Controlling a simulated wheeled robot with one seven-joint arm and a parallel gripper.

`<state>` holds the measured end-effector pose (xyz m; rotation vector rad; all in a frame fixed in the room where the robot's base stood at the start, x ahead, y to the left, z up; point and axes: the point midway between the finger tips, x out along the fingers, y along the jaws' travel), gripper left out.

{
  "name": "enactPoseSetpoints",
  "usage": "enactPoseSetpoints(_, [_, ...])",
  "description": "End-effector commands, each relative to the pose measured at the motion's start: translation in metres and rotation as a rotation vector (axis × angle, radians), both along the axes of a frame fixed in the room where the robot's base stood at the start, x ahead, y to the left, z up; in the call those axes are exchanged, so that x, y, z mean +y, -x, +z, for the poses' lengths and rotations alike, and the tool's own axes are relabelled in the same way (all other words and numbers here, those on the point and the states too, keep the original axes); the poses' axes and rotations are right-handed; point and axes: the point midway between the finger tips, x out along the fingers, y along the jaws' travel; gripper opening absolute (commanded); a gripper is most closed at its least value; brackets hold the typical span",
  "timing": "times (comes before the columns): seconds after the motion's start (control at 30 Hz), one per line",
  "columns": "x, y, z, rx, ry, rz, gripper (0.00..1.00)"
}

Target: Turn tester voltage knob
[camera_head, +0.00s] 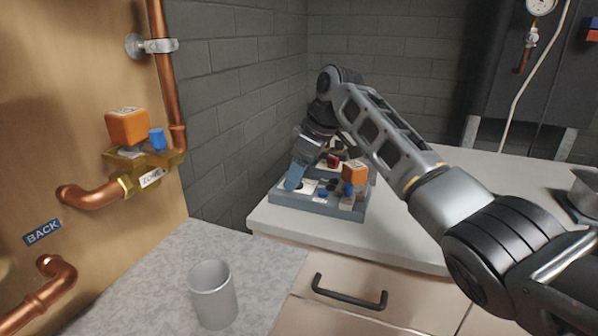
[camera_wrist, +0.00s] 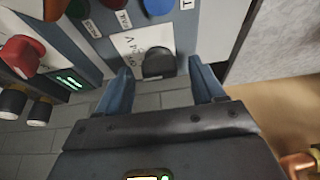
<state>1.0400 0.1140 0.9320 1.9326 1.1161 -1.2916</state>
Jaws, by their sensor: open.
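The tester (camera_head: 318,207) is a blue-grey box with coloured knobs and white labels on the counter by the brick wall. A black knob (camera_wrist: 158,64) beside a white label (camera_wrist: 138,47) marked with a V shows in the wrist view. My gripper (camera_wrist: 161,68) is open, with one blue finger on each side of this knob and visible gaps between. I cannot tell how deep the fingertips are around it. In the head view my gripper (camera_head: 297,172) points down at the tester's left end and hides that part of the panel.
A blue button (camera_wrist: 159,6) and a red knob (camera_wrist: 22,54) sit near the black knob. An orange block (camera_head: 354,172) stands at the tester's right. A grey cup (camera_head: 212,294) stands on the near counter. A copper pipe (camera_head: 162,75) runs up the left panel.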

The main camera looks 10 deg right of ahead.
Motion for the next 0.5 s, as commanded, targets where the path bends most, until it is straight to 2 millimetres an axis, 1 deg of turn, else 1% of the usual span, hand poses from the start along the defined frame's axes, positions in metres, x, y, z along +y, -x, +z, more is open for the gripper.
enactPoseSetpoints(0.17, [0.0002, 0.0000, -0.0001, 0.000, 0.000, 0.000, 0.68])
enactPoseSetpoints(0.5, [0.0001, 0.0000, 0.0000, 0.000, 0.000, 0.000, 0.36])
